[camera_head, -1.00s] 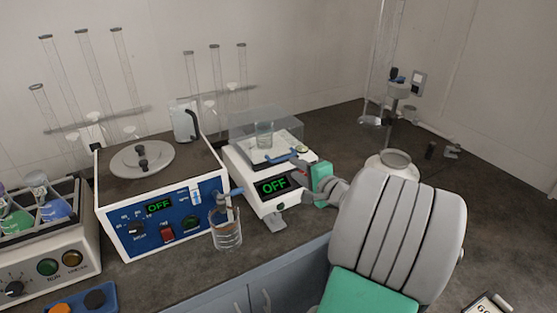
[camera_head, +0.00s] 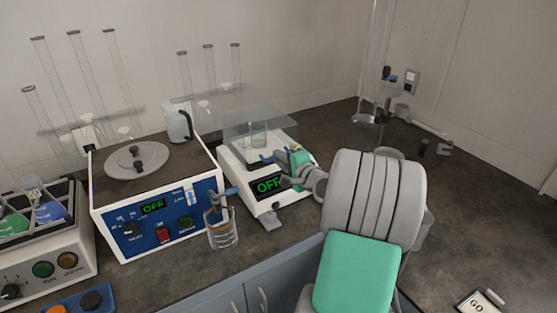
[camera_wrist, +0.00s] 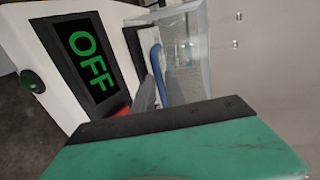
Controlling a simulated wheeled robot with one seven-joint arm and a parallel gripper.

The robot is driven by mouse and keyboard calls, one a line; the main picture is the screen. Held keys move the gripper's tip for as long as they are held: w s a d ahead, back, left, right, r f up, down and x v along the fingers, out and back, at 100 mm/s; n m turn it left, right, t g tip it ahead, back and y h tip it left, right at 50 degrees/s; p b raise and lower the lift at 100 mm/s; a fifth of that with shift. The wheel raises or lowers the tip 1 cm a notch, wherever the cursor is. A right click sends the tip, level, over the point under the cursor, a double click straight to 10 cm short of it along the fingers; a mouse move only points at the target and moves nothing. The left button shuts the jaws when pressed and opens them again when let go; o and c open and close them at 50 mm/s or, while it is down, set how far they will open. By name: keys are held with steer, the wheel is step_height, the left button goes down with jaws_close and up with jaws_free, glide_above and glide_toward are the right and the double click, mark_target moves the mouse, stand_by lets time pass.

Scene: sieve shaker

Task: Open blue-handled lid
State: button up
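The white balance (camera_head: 234,170) stands in the middle of the bench, its green display reading OFF. A clear lid (camera_head: 258,122) covers its top, with a small glass beaker (camera_head: 258,136) seen through it. The lid's blue handle (camera_head: 264,158) is at the front; in the wrist view it is a curved blue bar (camera_wrist: 157,72) beside the clear wall. My gripper (camera_head: 277,165) is at the balance's front right, with its tip close to the handle. In the wrist view a grey finger (camera_wrist: 146,96) is beside the handle; contact and finger gap are unclear, as the green gripper body hides much.
Tall glass tubes stand behind. Open bench (camera_head: 335,135) lies to the right, with a glassware stand (camera_head: 385,95) at the back.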

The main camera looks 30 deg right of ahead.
jaws_close()
stand_by(0.9)
